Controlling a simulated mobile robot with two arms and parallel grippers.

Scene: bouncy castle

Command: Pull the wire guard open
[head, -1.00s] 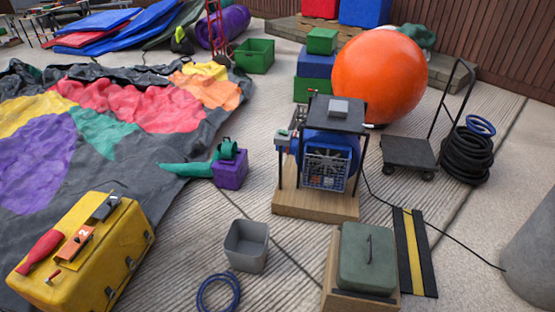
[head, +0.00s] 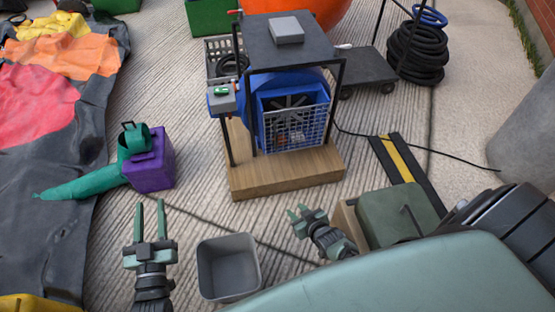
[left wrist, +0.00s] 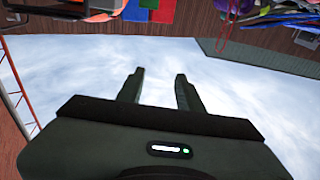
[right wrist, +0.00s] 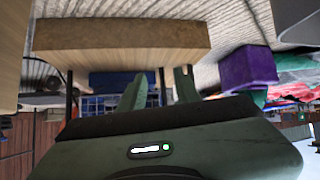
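The wire guard (head: 296,127) is a light wire grid over the front of the blue blower (head: 256,124), which stands on a wooden base (head: 290,172) under a black frame. The guard looks closed over the fan, though its edges are too small to judge. In the right wrist view a piece of the grid (right wrist: 92,103) shows upside down. My left gripper (head: 150,218) is open and empty, left of the grey bin. My right gripper (head: 299,213) is open and empty, in front of the wooden base and apart from the guard. The left wrist view shows open fingers (left wrist: 160,90) against sky.
A grey bin (head: 228,268) stands between my grippers. A purple block (head: 152,165) with a teal nozzle lies left. A black cable crosses the ground at right.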

